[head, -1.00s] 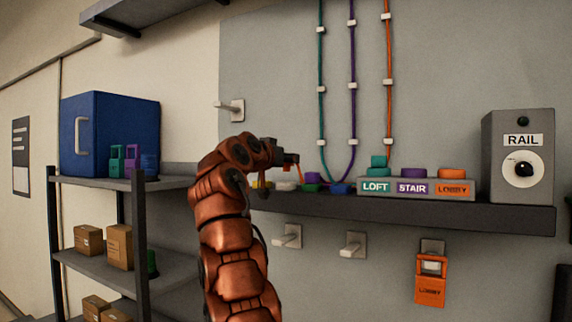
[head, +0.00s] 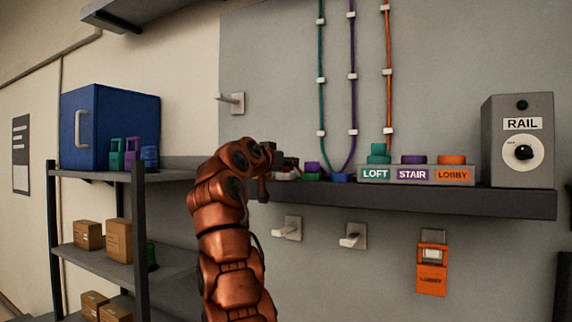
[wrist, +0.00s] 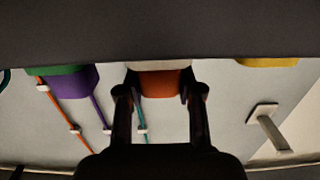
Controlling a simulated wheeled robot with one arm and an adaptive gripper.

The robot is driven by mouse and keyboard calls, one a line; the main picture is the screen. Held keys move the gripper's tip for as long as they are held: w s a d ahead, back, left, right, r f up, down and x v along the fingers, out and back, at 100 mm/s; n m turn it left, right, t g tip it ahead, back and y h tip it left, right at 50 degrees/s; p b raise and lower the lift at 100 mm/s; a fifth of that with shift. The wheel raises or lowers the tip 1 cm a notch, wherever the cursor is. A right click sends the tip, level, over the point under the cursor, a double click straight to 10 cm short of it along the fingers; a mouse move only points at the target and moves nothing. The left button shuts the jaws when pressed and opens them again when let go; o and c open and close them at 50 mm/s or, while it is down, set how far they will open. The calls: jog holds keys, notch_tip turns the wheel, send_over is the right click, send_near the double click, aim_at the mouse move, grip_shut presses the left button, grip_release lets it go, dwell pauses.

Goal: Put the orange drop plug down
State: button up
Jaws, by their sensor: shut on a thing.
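The orange drop plug (wrist: 158,84) is between the two fingers of my gripper (wrist: 160,93) in the wrist view. It meets a white block (wrist: 160,66) at the shelf; I cannot tell whether it is fully seated there. In the head view my gripper (head: 287,163) is low over the wall shelf, left of the green block with the purple plug (head: 312,168). The orange plug is hidden by my gripper there. The purple plug (wrist: 72,86) on its green block also shows in the wrist view.
A yellow block (wrist: 268,62) is on the other side of the white one. The LOFT, STAIR and LOBBY box (head: 415,174) and the grey RAIL box (head: 518,140) stand further right on the shelf (head: 430,198). Wall pegs (head: 352,236) stick out below.

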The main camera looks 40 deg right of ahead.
jog(key=shift+f, duration=0.2)
jog(key=o, duration=1.2)
jog(key=shift+c, duration=0.2)
jog(key=shift+r, duration=0.2)
jog(key=shift+r+p, duration=0.2)
jog(key=shift+p, duration=0.1)
jog(key=shift+a+f, duration=0.1)
jog(key=shift+a, duration=0.15)
jog(key=b+v, duration=0.4)
jog(key=v, duration=0.7)
jog(key=shift+s+a, duration=0.15)
jog(key=shift+a, duration=0.1)
